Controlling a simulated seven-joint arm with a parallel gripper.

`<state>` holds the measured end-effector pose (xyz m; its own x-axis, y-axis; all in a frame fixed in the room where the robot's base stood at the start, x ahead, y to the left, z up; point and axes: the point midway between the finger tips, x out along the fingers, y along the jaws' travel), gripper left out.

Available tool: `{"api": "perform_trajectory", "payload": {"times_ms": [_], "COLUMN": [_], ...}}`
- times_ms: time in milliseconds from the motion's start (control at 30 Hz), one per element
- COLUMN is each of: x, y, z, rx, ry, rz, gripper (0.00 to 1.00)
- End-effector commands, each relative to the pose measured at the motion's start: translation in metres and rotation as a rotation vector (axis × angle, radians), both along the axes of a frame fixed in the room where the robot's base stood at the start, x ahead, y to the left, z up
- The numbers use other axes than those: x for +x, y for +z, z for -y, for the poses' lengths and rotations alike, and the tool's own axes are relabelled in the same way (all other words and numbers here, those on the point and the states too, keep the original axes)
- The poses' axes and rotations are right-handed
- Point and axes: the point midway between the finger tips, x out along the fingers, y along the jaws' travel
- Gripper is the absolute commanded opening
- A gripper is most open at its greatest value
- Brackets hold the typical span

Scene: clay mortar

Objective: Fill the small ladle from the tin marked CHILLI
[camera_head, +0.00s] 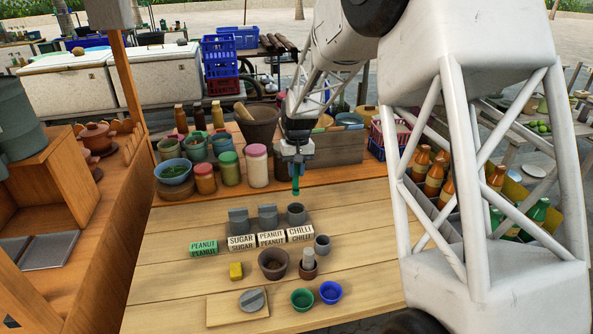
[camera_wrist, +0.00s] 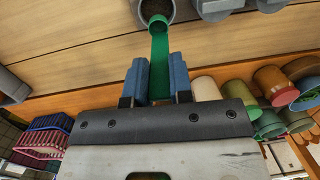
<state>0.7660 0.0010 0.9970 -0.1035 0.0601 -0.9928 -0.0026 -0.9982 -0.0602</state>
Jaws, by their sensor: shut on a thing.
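My gripper (camera_head: 296,158) is shut on the handle of a green ladle (camera_head: 296,183), which points down above the table. In the wrist view the green ladle (camera_wrist: 159,60) sits between the blue fingers (camera_wrist: 160,75). Its far end overlaps the mouth of a grey tin (camera_wrist: 156,8) with dark contents; I cannot tell whether it is inside. In the head view an open grey tin (camera_head: 296,215) stands behind the block marked CHILLI (camera_head: 300,234), just below the ladle. The ladle's load, if any, cannot be made out.
Two grey tins with upright tops (camera_head: 238,220) (camera_head: 268,215) stand left, behind SUGAR and PEANUT blocks. In front are a brown mortar (camera_head: 273,264), a small grey cup (camera_head: 322,244), a green bowl (camera_head: 302,299) and a blue bowl (camera_head: 331,291). Jars (camera_head: 257,166) line the back.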

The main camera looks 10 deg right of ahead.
Motion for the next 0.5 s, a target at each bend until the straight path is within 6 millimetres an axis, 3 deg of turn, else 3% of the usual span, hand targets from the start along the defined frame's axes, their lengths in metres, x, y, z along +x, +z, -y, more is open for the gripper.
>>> {"api": "perform_trajectory", "payload": {"times_ms": [500], "x": [0.0], "y": [-0.019], "z": [0.0], "rx": [0.0], "ry": [0.0], "rz": [-0.001], "gripper": [0.0]}}
